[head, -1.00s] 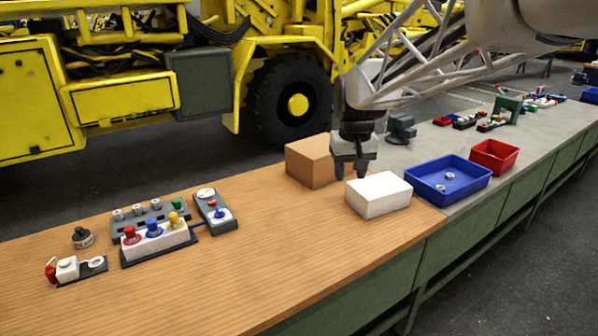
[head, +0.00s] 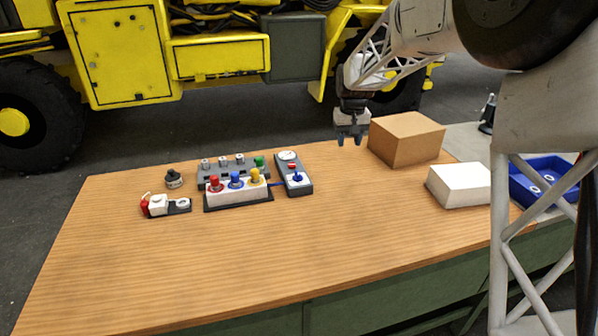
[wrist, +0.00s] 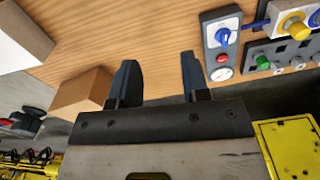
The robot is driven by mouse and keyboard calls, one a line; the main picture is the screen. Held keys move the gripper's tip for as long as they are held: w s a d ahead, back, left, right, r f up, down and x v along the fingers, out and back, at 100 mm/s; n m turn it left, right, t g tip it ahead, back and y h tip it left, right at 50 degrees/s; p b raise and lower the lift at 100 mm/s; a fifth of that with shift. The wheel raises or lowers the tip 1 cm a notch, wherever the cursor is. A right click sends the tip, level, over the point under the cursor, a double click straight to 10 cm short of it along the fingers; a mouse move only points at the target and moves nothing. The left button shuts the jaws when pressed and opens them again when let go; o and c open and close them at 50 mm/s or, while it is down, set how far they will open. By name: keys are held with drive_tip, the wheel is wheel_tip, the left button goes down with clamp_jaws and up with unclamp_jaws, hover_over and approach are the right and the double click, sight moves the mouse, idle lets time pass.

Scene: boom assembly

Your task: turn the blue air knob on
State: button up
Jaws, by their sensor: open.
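A grey panel (head: 301,188) with a round gauge (head: 288,156), a red button (head: 292,166) and a blue knob (head: 297,178) lies on the wooden bench. In the wrist view this blue knob (wrist: 223,37) shows at the upper right. A second blue knob (head: 236,181) stands between a red knob (head: 214,184) and a yellow knob (head: 255,175) on a white block. My gripper (head: 350,141) is open and empty above the bench's far edge, right of the grey panel and apart from it. In the wrist view the space between my fingers (wrist: 158,62) shows only bare wood.
A cardboard box (head: 404,140) stands just right of my gripper, with a white box (head: 460,185) and a blue bin (head: 540,190) further right. Grey fittings with a green knob (head: 259,162) sit behind the white block. The bench's front is clear.

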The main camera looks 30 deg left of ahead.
drive_tip(key=n, duration=0.2)
hover_over(298, 173)
drive_tip(key=shift+g, duration=0.3)
drive_tip(key=f, duration=1.1)
drive_tip(key=shift+w+a+f, duration=0.1)
drive_tip(key=shift+a+f, duration=0.05)
drive_tip(key=shift+a, duration=0.05)
drive_tip(key=shift+f, duration=3.9)
drive_tip(key=shift+c, duration=0.4)
clamp_jaws()
